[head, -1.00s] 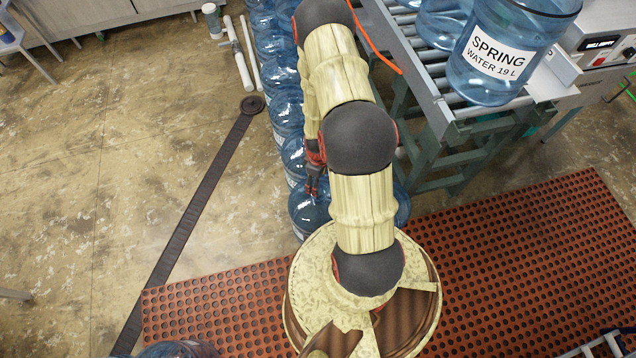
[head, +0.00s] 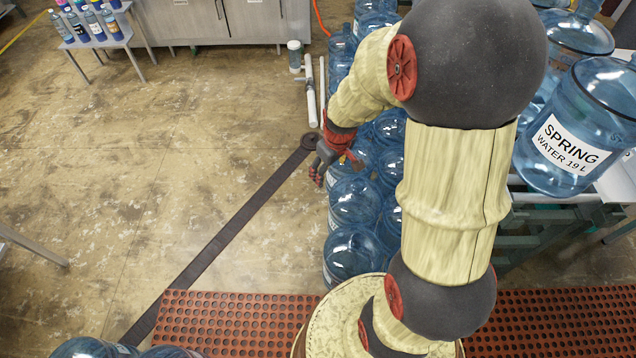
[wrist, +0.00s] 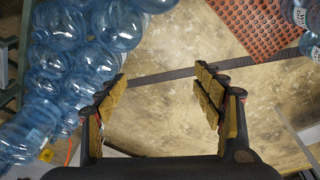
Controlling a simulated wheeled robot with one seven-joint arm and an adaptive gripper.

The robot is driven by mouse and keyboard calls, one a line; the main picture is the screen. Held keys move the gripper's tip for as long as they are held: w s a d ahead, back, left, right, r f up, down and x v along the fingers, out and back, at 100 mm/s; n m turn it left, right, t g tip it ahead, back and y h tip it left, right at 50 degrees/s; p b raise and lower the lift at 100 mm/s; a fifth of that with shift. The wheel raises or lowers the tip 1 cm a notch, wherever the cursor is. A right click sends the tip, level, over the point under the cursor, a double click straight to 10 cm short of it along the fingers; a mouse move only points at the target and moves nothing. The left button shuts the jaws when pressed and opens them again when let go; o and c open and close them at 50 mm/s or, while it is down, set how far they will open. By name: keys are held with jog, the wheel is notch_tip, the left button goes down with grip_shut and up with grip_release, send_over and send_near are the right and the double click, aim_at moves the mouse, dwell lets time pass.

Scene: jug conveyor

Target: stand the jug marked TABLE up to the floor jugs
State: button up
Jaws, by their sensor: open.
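The blue floor jugs (head: 354,203) stand in a close double row on the floor beside the conveyor. They fill the left of the wrist view (wrist: 65,60). My gripper (head: 322,172) hangs at the left side of this row in the head view. In the wrist view its fingers (wrist: 160,78) are spread, with only floor and a dark strip between them. I cannot read the word TABLE on any jug. Two jug tops (head: 85,348) show at the bottom left edge of the head view, and jugs also show at the wrist view's top right (wrist: 302,14).
A jug labelled SPRING WATER 19 L (head: 570,135) stands on the conveyor at right. A red perforated mat (head: 235,318) lies in front. A dark strip (head: 230,232) crosses the open floor at left. White pipes (head: 311,92) lie near the far jugs. A bottle stand (head: 95,40) is at far left.

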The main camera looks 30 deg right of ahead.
jog(key=s+a+r+t, duration=0.1)
jog(key=s+a+r, duration=0.25)
jog(key=r, duration=0.35)
jog(key=s+a+r+t, duration=0.1)
jog(key=s+a+r, duration=0.1)
jog(key=a+r, duration=0.45)
jog(key=s+a+r+m+t, duration=0.1)
jog(key=s+a+r, duration=0.3)
jog(key=s+r, duration=0.6)
jog(key=shift+s+m+y, duration=0.3)
jog(key=shift+s+m, duration=0.3)
jog(key=shift+s, duration=0.05)
